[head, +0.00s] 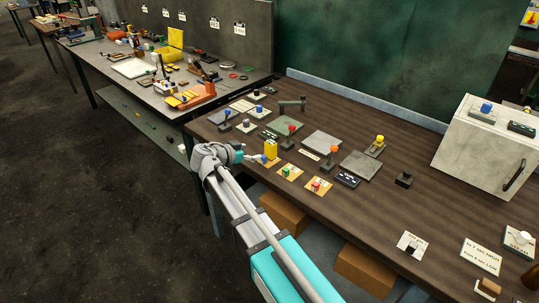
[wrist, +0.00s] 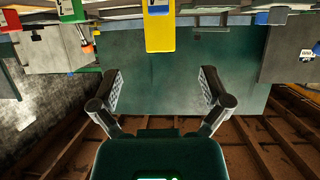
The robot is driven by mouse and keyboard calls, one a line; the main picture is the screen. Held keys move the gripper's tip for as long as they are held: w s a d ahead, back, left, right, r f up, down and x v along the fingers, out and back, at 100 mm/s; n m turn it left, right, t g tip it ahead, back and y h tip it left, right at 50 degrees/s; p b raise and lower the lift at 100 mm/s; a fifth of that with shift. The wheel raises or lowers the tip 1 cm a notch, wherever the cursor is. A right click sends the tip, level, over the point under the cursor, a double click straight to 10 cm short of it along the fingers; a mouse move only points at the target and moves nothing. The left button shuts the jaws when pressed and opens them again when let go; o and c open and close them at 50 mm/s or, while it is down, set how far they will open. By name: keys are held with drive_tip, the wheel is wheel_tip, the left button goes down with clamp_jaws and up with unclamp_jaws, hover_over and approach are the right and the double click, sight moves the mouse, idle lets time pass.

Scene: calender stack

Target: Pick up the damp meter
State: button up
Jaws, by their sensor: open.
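A yellow upright block, which I take to be the damp meter (head: 270,149), stands near the front edge of the brown bench in the head view. In the wrist view the yellow block (wrist: 160,32) shows at top centre, with a dark marking and a blue part, cut off by the frame edge. My gripper (head: 257,158) is just left of it in the head view. In the wrist view my gripper (wrist: 160,82) has its two fingers wide apart with nothing between them. The yellow block lies beyond the fingertips and is not touched.
A green block (head: 285,171) and a red block (head: 316,186) sit on orange cards to the right. Levers with red (head: 291,129) and orange (head: 333,150) knobs stand behind. A pale cabinet (head: 488,148) is at the far right. The bench between is partly clear.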

sight(268, 149)
drive_tip(key=shift+b+x, duration=0.75)
drive_tip(key=shift+x, duration=1.8)
drive_tip(key=shift+b+x, duration=0.95)
drive_tip(key=shift+x, duration=1.65)
drive_tip(key=shift+c, duration=0.2)
clamp_jaws()
